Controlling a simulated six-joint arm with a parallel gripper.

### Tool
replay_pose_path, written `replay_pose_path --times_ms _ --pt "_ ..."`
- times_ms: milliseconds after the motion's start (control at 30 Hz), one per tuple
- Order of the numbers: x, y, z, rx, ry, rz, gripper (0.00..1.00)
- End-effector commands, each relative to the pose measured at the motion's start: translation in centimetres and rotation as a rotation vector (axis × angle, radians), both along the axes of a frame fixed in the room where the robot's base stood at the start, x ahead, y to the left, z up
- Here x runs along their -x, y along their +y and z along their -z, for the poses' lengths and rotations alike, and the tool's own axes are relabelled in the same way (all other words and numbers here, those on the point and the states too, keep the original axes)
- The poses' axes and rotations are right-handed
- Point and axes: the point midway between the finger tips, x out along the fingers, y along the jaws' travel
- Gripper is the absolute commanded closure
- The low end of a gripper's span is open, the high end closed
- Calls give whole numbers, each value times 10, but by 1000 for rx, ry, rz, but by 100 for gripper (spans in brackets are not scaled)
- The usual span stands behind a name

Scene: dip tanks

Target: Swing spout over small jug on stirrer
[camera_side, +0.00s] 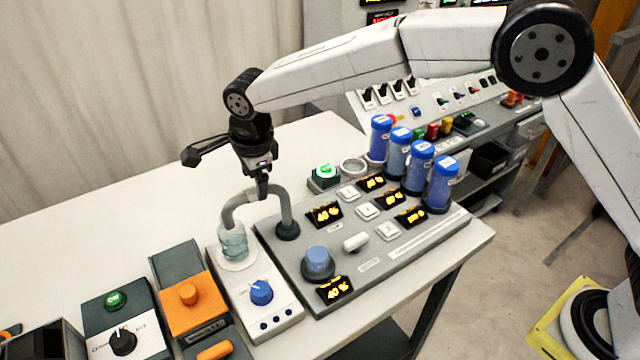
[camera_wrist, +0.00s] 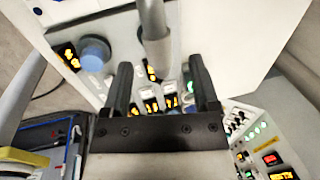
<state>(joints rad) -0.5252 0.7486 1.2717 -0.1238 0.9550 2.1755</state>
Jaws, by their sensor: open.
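The spout (camera_side: 284,205) is a curved grey pipe rising from a dark round base on the grey panel. It arches left, and its outlet end comes down at the small jug (camera_side: 233,244), a clear glass vessel with pale blue contents. The jug stands on the white stirrer (camera_side: 275,312), which has a blue knob. My gripper (camera_side: 262,190) points down at the top of the arch. In the wrist view the spout (camera_wrist: 154,28) shows between the line of my two open fingers (camera_wrist: 161,70), with gaps either side. I cannot tell whether either finger touches it. The jug is out of the wrist view.
The grey panel (camera_side: 375,268) carries lit displays, white buttons and a large blue knob (camera_side: 318,260). Several blue-capped cylinders (camera_side: 442,185) stand along its back right. An orange device (camera_side: 187,305) and a box with a green button (camera_side: 113,299) stand left of the stirrer. The white table's back left is clear.

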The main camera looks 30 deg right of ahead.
Motion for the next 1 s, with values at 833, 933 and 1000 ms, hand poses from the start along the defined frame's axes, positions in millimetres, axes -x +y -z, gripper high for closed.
replay_pose_path --times_ms 833,933,1000 --pt "9 0 -48 -1 -2 -1 23" --pt "9 -4 -47 2 -2 -14 23" --pt "10 -9 -47 5 -2 -34 23"
